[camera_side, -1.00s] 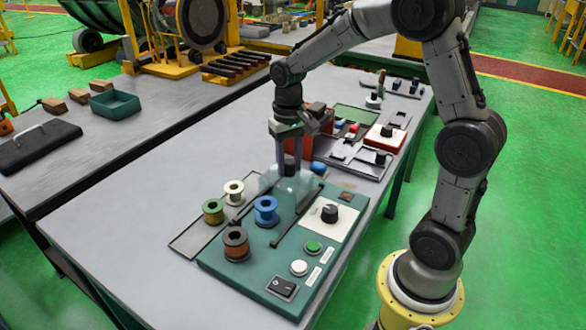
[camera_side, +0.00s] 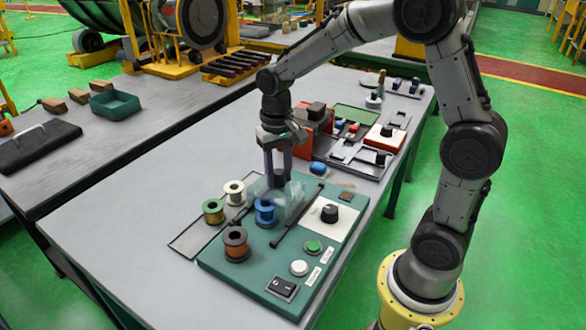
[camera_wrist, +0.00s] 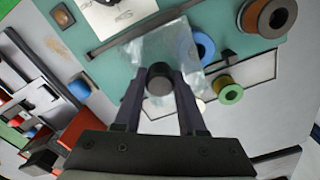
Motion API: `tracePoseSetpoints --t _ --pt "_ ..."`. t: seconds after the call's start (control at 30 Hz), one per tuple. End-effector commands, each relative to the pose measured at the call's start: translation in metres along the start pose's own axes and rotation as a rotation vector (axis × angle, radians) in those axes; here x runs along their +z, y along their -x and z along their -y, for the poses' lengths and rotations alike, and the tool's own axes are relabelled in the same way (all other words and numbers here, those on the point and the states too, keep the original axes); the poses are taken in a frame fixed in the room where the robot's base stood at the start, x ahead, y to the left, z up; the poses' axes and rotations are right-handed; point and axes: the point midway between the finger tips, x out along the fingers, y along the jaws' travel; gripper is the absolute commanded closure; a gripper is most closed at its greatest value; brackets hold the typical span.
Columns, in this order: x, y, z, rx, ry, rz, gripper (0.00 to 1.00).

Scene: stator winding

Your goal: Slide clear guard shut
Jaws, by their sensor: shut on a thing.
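The clear guard (camera_side: 293,202) is a see-through cover on the teal panel (camera_side: 222,262), between two dark rails. It stands close to the blue spool (camera_side: 265,212). In the wrist view, the guard (camera_wrist: 140,58) overlaps part of the blue spool (camera_wrist: 204,47). My gripper (camera_side: 279,184) points down and is shut on the guard's black knob (camera_wrist: 159,80). The wrist view shows one dark finger on each side of the knob. Whether the guard touches the spool cannot be told.
Green (camera_side: 213,211), white (camera_side: 234,193) and brown (camera_side: 235,244) spools stand left of the guard. A black dial (camera_side: 330,213), green button (camera_side: 313,246), white button (camera_side: 299,268) and rocker switch (camera_side: 282,288) lie right and in front. An orange-red box (camera_side: 316,128) stands behind.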

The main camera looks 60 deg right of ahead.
Motion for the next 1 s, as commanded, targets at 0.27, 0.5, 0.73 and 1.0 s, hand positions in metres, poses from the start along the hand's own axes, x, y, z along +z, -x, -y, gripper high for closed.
tracePoseSetpoints --t 0.27,0.5,0.73,1.0 --pt "0.005 0.002 0.012 -0.003 0.002 -0.005 0.91" --pt "0.011 0.002 0.021 -0.003 0.002 -0.005 0.91" --pt "0.016 0.002 0.030 -0.003 0.002 -0.006 0.91" --pt "0.020 0.002 0.037 -0.003 0.000 -0.006 0.49"
